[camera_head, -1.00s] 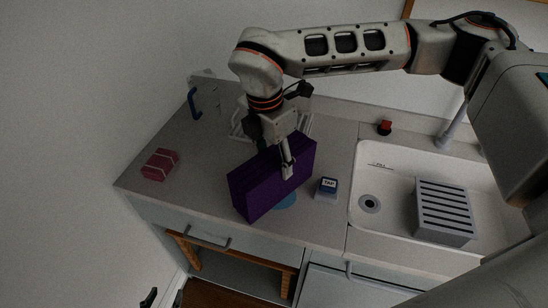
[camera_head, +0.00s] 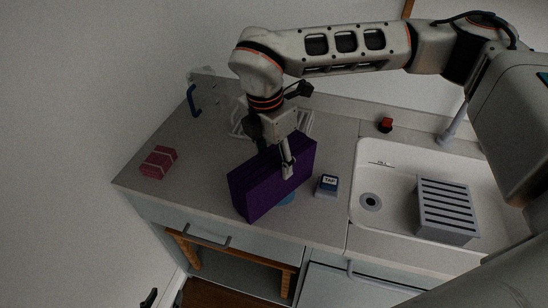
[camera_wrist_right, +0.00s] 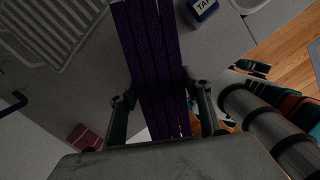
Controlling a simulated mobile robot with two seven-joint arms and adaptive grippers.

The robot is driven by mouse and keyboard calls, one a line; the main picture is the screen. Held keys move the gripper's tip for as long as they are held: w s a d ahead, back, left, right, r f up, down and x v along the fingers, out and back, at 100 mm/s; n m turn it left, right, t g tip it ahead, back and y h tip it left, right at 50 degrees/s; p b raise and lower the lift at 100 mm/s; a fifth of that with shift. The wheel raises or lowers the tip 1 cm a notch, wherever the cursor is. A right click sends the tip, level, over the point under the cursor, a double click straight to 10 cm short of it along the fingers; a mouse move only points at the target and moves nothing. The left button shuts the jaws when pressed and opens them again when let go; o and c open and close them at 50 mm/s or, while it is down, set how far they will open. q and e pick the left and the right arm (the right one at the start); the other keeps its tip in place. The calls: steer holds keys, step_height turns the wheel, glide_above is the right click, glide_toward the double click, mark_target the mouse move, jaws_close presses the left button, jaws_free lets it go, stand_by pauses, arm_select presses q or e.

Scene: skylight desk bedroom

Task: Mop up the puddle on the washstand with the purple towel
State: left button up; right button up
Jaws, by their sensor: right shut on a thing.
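The purple towel (camera_head: 272,181) is a folded block standing on its edge on the grey washstand top (camera_head: 207,160). My right gripper (camera_head: 287,170) is shut on it from above. In the right wrist view the towel (camera_wrist_right: 150,60) runs between the two fingers of the right gripper (camera_wrist_right: 163,108). A small part of the blue puddle (camera_head: 288,198) shows at the towel's front right foot; the rest is hidden behind or under the towel. The dark tip of my left gripper (camera_head: 149,298) shows at the bottom left, low beside the washstand; its jaw opening is unclear.
A blue block marked TAP (camera_head: 327,186) stands close right of the towel. The sink (camera_head: 390,178) with a grey slotted block (camera_head: 445,208) lies further right. A white rack (camera_head: 238,122) is behind the towel. A red bundle (camera_head: 158,162) lies left; the counter between is clear.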

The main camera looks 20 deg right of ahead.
steer(key=shift+a, duration=0.1)
steer(key=shift+a+b, duration=0.55)
steer(key=shift+a, duration=0.4)
steer(key=shift+d, duration=1.15)
steer(key=shift+d+b, duration=0.35)
steer(key=shift+d, duration=0.55)
steer(key=shift+a, duration=0.1)
